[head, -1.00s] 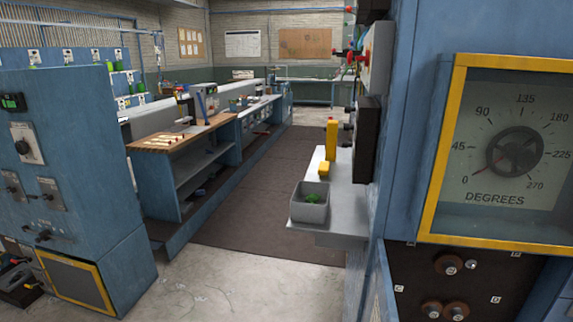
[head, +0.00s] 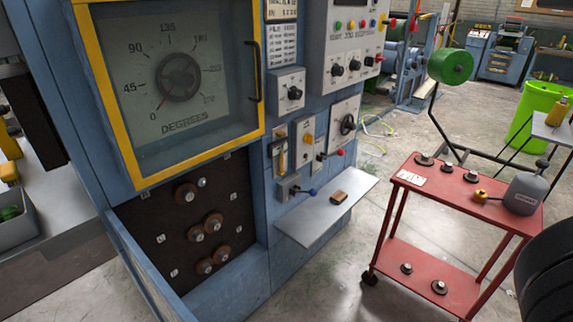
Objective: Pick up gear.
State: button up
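Several brown gears sit on a dark peg panel (head: 150,238) below the yellow-framed dial, one alone at the upper left (head: 186,194) and others in touching pairs below, such as this one (head: 213,221). Small dark round pieces that look like gears or discs lie on the red cart's top (head: 424,160), beside a white label. Two more lie on its lower shelf, one left (head: 406,268) and one right (head: 439,287). Which one is meant cannot be told. My gripper is not in view.
The red cart (head: 490,215) also bears a grey bottle (head: 525,192). A grey ledge (head: 310,222) with a small brown block (head: 339,198) juts from the blue machine. A dark ridged object (head: 548,270) fills the lower right edge. Concrete floor (head: 340,270) lies open between machine and cart.

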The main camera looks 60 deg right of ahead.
aim_at(471, 177)
jog(key=z, duration=2.7)
jog(key=u, duration=2.05)
jog(key=z, duration=2)
jog(key=i+j, duration=0.1)
jog(key=i, duration=0.05)
